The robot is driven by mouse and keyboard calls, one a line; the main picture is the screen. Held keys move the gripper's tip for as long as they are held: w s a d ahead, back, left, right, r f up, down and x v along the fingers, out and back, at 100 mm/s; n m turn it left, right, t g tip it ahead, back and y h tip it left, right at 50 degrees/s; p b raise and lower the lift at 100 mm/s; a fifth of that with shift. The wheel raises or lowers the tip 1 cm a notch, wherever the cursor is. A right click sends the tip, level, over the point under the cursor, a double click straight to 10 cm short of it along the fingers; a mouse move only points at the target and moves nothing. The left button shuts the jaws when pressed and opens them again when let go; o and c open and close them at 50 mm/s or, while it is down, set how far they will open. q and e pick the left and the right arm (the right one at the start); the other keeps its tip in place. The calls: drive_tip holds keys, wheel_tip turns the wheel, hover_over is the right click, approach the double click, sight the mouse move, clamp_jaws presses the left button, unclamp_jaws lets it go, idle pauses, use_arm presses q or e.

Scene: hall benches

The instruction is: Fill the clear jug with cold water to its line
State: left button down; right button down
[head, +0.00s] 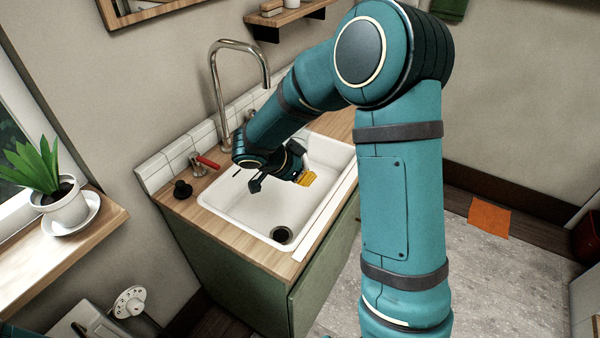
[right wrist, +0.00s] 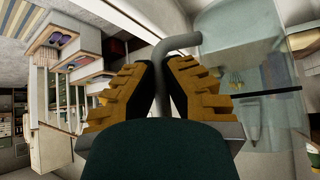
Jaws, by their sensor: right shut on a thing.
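The clear jug (right wrist: 222,72) fills the right of the right wrist view. Its wall is see-through, with a dark line (right wrist: 262,95) around it. I cannot make out any water in it. My right gripper (right wrist: 158,88) is shut on the jug's grey handle (right wrist: 163,62), which passes between its ochre finger pads. In the head view my right gripper (head: 300,177) is over the white sink (head: 240,207), and my forearm hides much of the jug. The tall curved tap (head: 214,75) stands behind the sink, with no stream visible. My left gripper is out of view.
A red lever (head: 208,162) and a black knob (head: 182,189) are on the wooden counter (head: 178,208) left of the sink. The drain (head: 282,235) is uncovered. A potted plant (head: 62,205) stands on the left sill. An orange mat (head: 489,218) lies on the floor.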

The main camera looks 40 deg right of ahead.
drive_tip(key=w+f, duration=0.2)
drive_tip(key=f, duration=0.2)
drive_tip(key=w+a+f, duration=0.1)
drive_tip(key=w+f, duration=0.1)
drive_tip(key=f, duration=0.3)
drive_tip(key=w+f, duration=0.2)
drive_tip(key=f, duration=0.2)
drive_tip(key=shift+w+a+f+b, duration=0.15)
drive_tip(key=shift+w+f+b, duration=0.2)
drive_tip(key=shift+w+f, duration=0.05)
drive_tip(key=shift+w+f+b, duration=0.15)
drive_tip(key=shift+f+b, duration=0.6)
drive_tip(key=shift+f, duration=0.15)
drive_tip(key=shift+f+b, duration=0.5)
drive_tip(key=shift+f, duration=0.1)
drive_tip(key=c, duration=1.1)
unclamp_jaws()
drive_tip(key=shift+o, duration=0.2)
